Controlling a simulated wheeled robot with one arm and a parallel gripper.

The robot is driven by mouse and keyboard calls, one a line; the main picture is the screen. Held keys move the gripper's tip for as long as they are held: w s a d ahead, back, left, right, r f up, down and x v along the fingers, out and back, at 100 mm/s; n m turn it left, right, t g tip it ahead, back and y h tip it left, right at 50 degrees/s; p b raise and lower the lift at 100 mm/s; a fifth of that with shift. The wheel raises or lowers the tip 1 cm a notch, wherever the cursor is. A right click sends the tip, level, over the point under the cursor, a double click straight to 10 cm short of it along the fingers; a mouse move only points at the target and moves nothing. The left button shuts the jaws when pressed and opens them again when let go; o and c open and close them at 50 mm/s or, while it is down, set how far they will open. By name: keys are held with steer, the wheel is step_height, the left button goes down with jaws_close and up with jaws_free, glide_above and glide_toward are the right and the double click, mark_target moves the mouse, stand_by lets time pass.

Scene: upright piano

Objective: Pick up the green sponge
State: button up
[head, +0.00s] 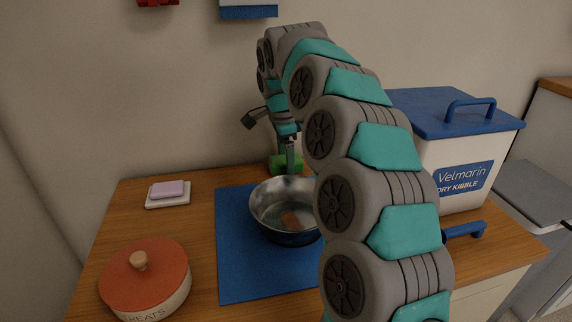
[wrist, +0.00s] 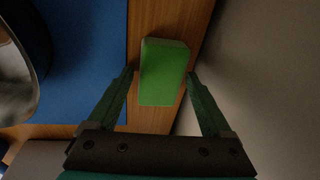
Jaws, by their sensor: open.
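The green sponge (wrist: 164,72) lies on the wooden counter near the wall, just behind the blue mat. In the head view the sponge (head: 278,165) is partly hidden by my gripper (head: 291,160). In the wrist view my gripper (wrist: 162,72) is open, with one finger on each side of the sponge's lower part. Gaps show between the fingers and the sponge. I cannot tell the exact height of the fingertips over the counter.
A metal bowl (head: 274,206) stands on the blue mat (head: 232,262). A pink bar on a white dish (head: 168,201) and a treats jar (head: 146,277) are at left. A kibble bin (head: 462,150) stands at right, partly behind my arm. The wall is close behind the sponge.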

steer(key=c, duration=1.1)
steer(key=shift+s+d+r, duration=0.1)
steer(key=shift+s+r, duration=0.05)
steer(key=shift+r, duration=0.3)
step_height(320, 180, up, 8)
step_height(320, 180, up, 3)
steer(key=p, duration=0.3)
steer(key=shift+r, duration=0.15)
steer(key=s+d+b, duration=0.1)
steer(key=s, duration=0.5)
steer(key=s+d+b, duration=0.1)
steer(key=s, duration=0.6)
steer(key=s+d+b, duration=0.1)
steer(key=s+b, duration=0.1)
steer(key=s, duration=0.4)
steer(key=shift+s+d+f, duration=0.15)
steer(key=shift+d+f, duration=0.2)
steer(key=shift+d, duration=0.05)
